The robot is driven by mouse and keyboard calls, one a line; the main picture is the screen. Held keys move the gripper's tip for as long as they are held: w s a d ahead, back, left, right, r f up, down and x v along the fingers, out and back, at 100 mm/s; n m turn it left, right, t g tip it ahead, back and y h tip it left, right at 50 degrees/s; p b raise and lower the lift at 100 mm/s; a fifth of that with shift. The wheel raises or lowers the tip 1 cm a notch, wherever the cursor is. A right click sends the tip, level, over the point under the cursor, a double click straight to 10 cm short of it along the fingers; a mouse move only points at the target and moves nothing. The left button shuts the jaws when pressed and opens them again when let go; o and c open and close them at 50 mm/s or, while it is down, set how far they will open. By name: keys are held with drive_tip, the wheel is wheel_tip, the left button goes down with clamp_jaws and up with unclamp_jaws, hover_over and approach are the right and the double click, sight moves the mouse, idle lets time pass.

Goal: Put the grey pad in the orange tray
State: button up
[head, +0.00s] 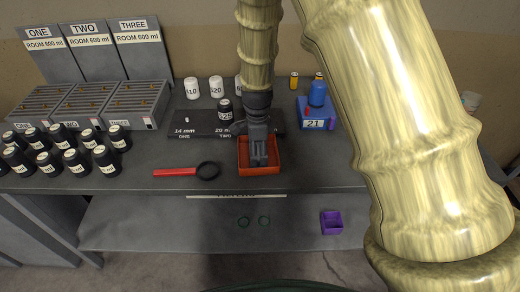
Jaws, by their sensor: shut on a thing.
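The orange tray (260,171) sits near the front edge of the dark bench, in the middle of the head view. My gripper (259,156) points down into the tray, with its fingers inside the outline of the rim. It is shut on the grey pad, which is mostly hidden by the fingers and blends with their dark grey. I cannot tell whether the pad touches the tray floor.
A red-handled ring tool (180,172) lies left of the tray. A dark marked block (200,124) and a black-capped bottle (225,109) stand behind it. A blue holder (316,112) is at right. Several black bottles (75,160) crowd the left. A purple box (331,222) sits lower down.

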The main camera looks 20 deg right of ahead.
sight(258, 152)
drive_tip(key=shift+f, duration=0.15)
drive_tip(key=o, duration=1)
drive_tip(key=shift+c, duration=0.2)
wheel_tip(258, 152, up, 12)
drive_tip(key=b, duration=0.3)
drive_tip(key=shift+r, duration=0.2)
